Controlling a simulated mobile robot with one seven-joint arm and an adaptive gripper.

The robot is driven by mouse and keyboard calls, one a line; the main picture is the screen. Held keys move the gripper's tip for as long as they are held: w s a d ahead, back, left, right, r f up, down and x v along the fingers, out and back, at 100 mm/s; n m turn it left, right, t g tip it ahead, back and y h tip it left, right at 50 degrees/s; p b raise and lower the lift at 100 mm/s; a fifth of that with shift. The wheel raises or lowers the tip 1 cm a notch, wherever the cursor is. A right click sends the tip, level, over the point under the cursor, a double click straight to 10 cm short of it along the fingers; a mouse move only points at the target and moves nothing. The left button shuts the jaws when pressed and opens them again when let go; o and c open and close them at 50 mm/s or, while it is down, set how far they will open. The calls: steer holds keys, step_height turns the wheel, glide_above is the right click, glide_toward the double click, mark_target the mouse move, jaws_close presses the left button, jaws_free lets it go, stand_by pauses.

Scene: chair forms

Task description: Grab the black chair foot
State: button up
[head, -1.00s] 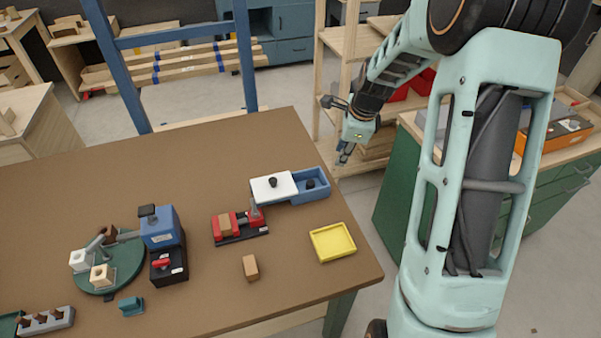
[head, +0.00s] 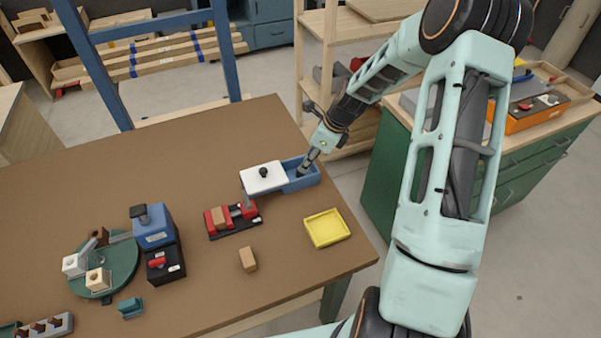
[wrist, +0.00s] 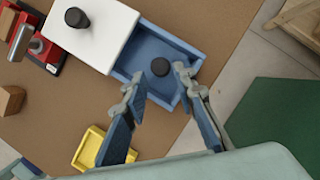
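The black chair foot (wrist: 160,66) is a small dark round piece inside the blue box (wrist: 152,46), seen in the wrist view. The box is partly covered by a white lid (wrist: 92,32) with a black knob (wrist: 77,17). My gripper (wrist: 158,80) is open, with its two fingers apart on either side of the foot in the picture. I cannot tell how far above the foot the fingertips are. In the head view my gripper (head: 307,164) is over the open end of the blue box (head: 309,181) and largely hides the foot.
A yellow tray (head: 327,228) lies in front of the box near the table's right edge. A red vise (head: 232,220) and a wooden block (head: 248,259) are to the left. A green cabinet (head: 390,175) stands beyond the table edge.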

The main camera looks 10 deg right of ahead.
steer(key=shift+x, duration=2.3)
steer(key=shift+c, duration=0.5)
steer(key=c, duration=0.4)
steer(key=shift+o, duration=0.2)
steer(key=shift+r, duration=0.15)
